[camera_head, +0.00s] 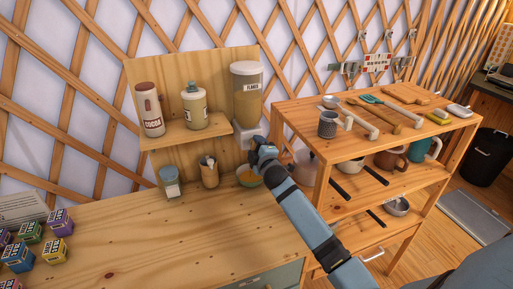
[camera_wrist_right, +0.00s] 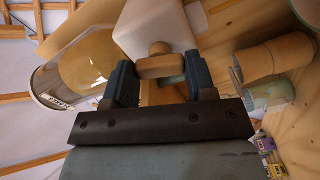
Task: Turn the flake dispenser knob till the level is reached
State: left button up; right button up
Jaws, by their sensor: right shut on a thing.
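The flake dispenser (camera_head: 248,95) hangs at the right end of the wooden wall shelf, a clear container with tan flakes and a label. Its white lower housing (camera_head: 243,133) also shows in the wrist view (camera_wrist_right: 152,22). The wooden knob (camera_wrist_right: 157,64) sticks out from that housing. My right gripper (camera_head: 260,150) is at the knob; in the wrist view its two dark fingers (camera_wrist_right: 161,78) stand on either side of it, shut on it. A bowl (camera_head: 248,177) with yellow-orange contents stands below the dispenser, partly hidden by my gripper. Its fill level is hard to tell. My left gripper is not in view.
Several small boxes lie at far left. A utensil rack (camera_head: 375,112) is at right.

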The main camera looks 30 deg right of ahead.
jog(key=shift+m+p, duration=0.6)
jog(key=shift+m, duration=3.6)
jog(key=o, duration=0.9)
jog(key=shift+o, duration=0.2)
